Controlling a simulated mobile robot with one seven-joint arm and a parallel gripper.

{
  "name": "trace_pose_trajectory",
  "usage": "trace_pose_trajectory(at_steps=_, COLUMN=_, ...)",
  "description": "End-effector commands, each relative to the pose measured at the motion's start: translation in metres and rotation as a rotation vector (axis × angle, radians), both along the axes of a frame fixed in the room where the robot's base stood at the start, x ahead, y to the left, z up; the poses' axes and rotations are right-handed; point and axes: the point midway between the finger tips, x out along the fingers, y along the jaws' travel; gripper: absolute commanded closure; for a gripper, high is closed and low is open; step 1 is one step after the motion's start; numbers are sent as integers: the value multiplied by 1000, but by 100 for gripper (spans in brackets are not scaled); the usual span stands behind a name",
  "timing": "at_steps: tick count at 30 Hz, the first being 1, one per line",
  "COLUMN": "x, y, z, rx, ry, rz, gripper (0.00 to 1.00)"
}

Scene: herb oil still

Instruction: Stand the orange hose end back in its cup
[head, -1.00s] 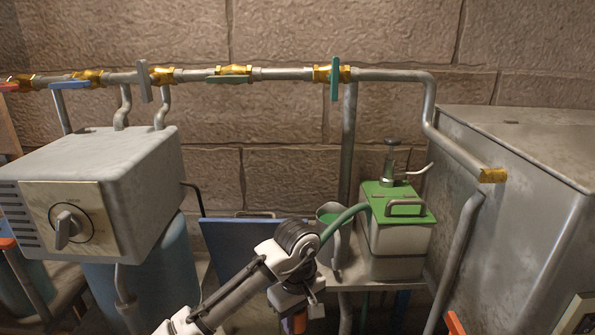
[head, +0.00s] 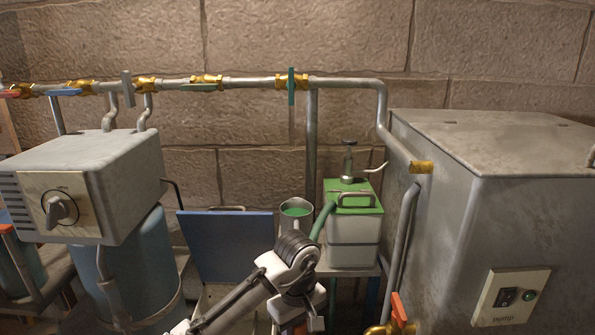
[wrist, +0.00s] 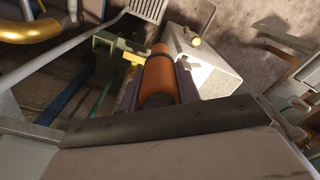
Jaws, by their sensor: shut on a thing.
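My gripper (wrist: 158,72) is shut on the orange hose end (wrist: 159,79), a short orange cylinder with a dark band, lying between its two dark fingers in the wrist view. In the head view my gripper (head: 298,316) is low in the middle, mostly hidden by my own wrist; only a little orange shows below it. A green hose (head: 322,220) shows just behind my wrist, beside the green-topped box; where it ends is hidden. A grey metal vessel with green inside (head: 296,212) stands behind my wrist; I cannot tell whether it is the hose's cup.
A white box with a green lid (head: 353,235) and pump stands on a small shelf. A large metal tank (head: 450,200) fills the right side. A blue panel (head: 225,245) and a grey control box (head: 90,185) are at left. A pipe with valves (head: 240,81) crosses the wall.

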Motion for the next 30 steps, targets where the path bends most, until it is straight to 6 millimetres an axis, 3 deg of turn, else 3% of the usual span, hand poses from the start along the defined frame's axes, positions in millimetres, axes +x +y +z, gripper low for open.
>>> trace_pose_trajectory(at_steps=8, x=45, y=-6, z=-48, rx=-6, ry=8, rz=-141, gripper=96)
trace_pose_trajectory(at_steps=15, x=69, y=-5, z=-116, rx=-10, ry=10, rz=-280, gripper=96)
trace_pose_trajectory(at_steps=19, x=70, y=-3, z=-153, rx=-11, ry=10, rz=-348, gripper=96)
trace_pose_trajectory(at_steps=24, x=61, y=-1, z=-213, rx=-10, ry=10, rz=-456, gripper=96)
trace_pose_trajectory(at_steps=30, x=44, y=-1, z=-261, rx=-5, ry=6, rz=-561, gripper=96)
